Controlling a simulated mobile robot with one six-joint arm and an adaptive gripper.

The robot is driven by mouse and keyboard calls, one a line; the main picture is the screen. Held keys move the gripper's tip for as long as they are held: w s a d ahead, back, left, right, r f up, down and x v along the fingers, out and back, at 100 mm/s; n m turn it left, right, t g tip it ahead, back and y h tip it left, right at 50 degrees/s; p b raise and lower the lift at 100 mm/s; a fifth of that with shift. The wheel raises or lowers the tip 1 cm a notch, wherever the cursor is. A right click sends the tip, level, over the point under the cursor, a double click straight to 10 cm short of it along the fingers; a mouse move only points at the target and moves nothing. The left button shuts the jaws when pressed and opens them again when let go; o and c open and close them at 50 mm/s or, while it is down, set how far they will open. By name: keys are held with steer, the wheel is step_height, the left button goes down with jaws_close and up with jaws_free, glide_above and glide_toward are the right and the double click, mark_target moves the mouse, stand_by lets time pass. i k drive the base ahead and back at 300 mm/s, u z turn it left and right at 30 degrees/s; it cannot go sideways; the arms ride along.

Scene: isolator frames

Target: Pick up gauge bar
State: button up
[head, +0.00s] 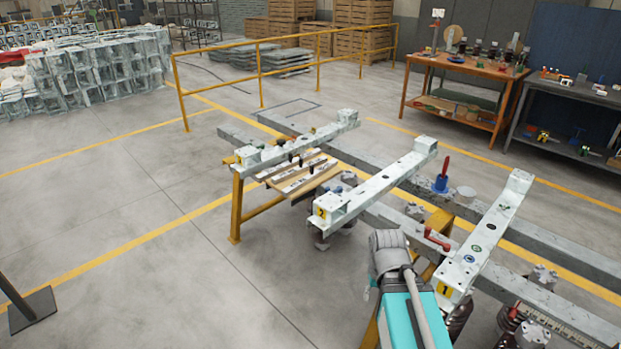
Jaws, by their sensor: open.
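I cannot tell for sure which thing is the gauge bar. A wooden tray or board (326,181) under the far left frame carries pale bars (304,178) with dark marks and small black upright parts. At the lower right, a pale strip with ruler-like marks (562,328) lies along a grey rail. Either could be the gauge bar; both are small in the head view. My teal and grey arm enters from the bottom, between the frames labelled 2 and 1. My gripper does not show.
Pale isolator frames marked 2 (380,183) and 1 (487,236) lie across long grey rails (383,176). A blue object with a red handle (441,183) and a red-handled tool (437,240) stand close by. A workbench (470,68) is behind.

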mark_target(313, 173)
steer(key=i, duration=1)
